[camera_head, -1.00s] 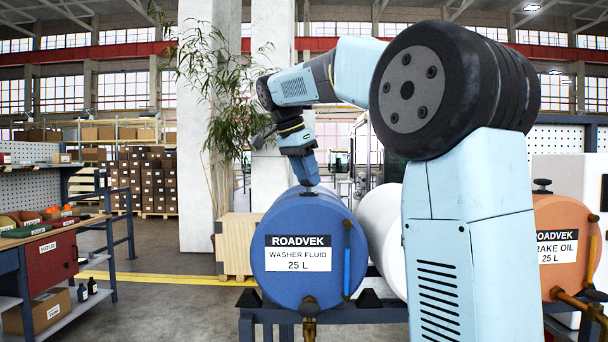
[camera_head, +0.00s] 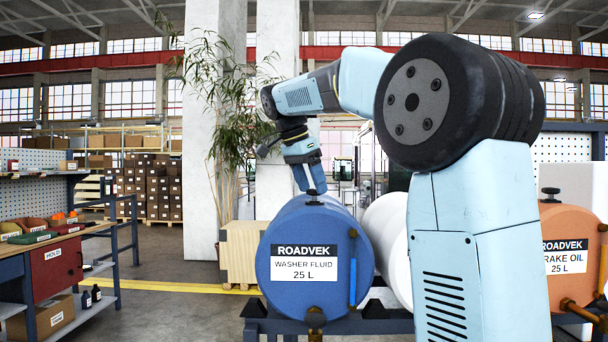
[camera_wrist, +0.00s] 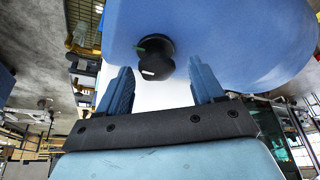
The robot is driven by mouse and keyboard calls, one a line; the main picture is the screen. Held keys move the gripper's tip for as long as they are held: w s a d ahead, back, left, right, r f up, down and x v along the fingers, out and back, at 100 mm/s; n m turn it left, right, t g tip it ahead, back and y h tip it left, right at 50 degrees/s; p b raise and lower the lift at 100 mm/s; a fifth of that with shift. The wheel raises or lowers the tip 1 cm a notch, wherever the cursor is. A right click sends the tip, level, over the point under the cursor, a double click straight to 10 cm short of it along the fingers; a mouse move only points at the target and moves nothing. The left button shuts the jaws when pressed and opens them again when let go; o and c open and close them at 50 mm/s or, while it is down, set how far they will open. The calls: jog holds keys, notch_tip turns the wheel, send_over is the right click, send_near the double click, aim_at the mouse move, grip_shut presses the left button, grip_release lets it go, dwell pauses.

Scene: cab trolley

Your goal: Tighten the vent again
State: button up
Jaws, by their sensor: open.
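The blue washer fluid drum (camera_head: 345,225) lies on its side on a rack, with its label facing me. Its vent is a small black knob (camera_head: 315,200) on top of the drum. In the wrist view the vent (camera_wrist: 153,66) shows a green mark and a white mark on its dark cap, against the blue drum (camera_wrist: 225,40). My gripper (camera_head: 311,186) is just above the vent, pointing down. In the wrist view my gripper (camera_wrist: 160,80) is open, its two blue fingers apart. The vent appears between and beyond the fingertips, and I see no contact.
A white drum (camera_head: 388,225) lies close on the right, and an orange brake oil drum (camera_head: 568,220) beyond my arm. A brass tap (camera_head: 316,322) sticks out below the blue drum's label. A wooden crate (camera_head: 240,250) stands at the left, with open floor before it.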

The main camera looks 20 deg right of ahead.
jog(key=v, duration=1.3)
jog(key=shift+a+r, duration=0.2)
jog(key=shift+s, duration=0.15)
jog(key=s+d+f+n+t+y, duration=0.2)
jog(key=s+f+n, duration=0.5)
jog(key=s+f, duration=0.6)
jog(key=s+d+f+n+t+y, duration=0.2)
jog(key=s+f+n, duration=0.5)
jog(key=s+f, duration=0.7)
notch_tip(320, 180, down, 9)
jog(key=shift+d+r+n, duration=0.2)
jog(key=shift+d+n, duration=0.1)
jog(key=shift+d, duration=0.25)
